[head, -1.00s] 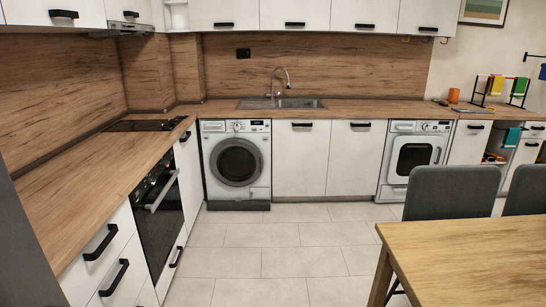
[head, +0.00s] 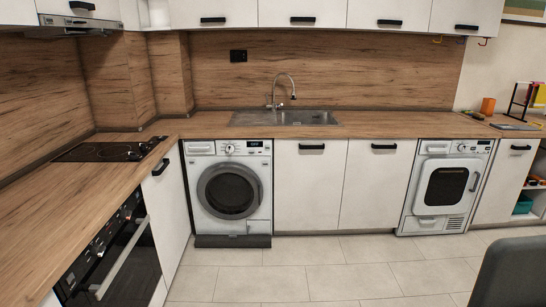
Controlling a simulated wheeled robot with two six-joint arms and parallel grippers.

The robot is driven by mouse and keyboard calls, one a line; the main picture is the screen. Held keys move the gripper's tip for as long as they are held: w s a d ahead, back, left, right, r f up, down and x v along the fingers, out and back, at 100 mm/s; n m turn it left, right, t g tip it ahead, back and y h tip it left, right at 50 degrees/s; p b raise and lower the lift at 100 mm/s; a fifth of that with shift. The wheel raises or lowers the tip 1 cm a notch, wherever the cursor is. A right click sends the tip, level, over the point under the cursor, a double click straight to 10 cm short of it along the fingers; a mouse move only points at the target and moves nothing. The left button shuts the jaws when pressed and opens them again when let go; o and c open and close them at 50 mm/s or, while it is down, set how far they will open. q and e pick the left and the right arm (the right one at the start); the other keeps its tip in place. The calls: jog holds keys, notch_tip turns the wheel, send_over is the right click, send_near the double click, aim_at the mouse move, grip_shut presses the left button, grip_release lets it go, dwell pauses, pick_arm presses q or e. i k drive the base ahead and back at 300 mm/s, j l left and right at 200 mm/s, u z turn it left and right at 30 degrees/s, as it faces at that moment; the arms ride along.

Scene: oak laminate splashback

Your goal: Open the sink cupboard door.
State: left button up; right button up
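The sink (head: 284,118) with its curved tap (head: 284,88) is set in the wooden worktop on the far wall. Below it are two white cupboard doors, a left one (head: 308,190) and a right one (head: 377,190). Both are shut and flush. The left door has a black handle (head: 311,147) near its top edge, and the right door has one (head: 384,146) as well. Neither of my grippers shows in the head view.
A washing machine (head: 229,190) stands left of the sink doors, and a second front-loading machine (head: 446,188) stands right of them. The oven (head: 112,255) and hob (head: 110,151) are on the left. A grey chair (head: 512,275) is at bottom right. The tiled floor (head: 310,275) before the doors is clear.

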aim_at(309, 173)
jog(key=i, duration=0.8)
jog(key=i+j+z, duration=0.1)
jog(key=i, duration=0.75)
jog(key=i+l+z, duration=0.15)
jog(key=i+z, duration=0.2)
jog(key=i, duration=0.2)
jog(key=i+z, duration=0.4)
jog(key=i, duration=0.2)
jog(key=i+j+z, duration=0.15)
jog(key=i+z, duration=0.2)
jog(key=i, duration=0.2)
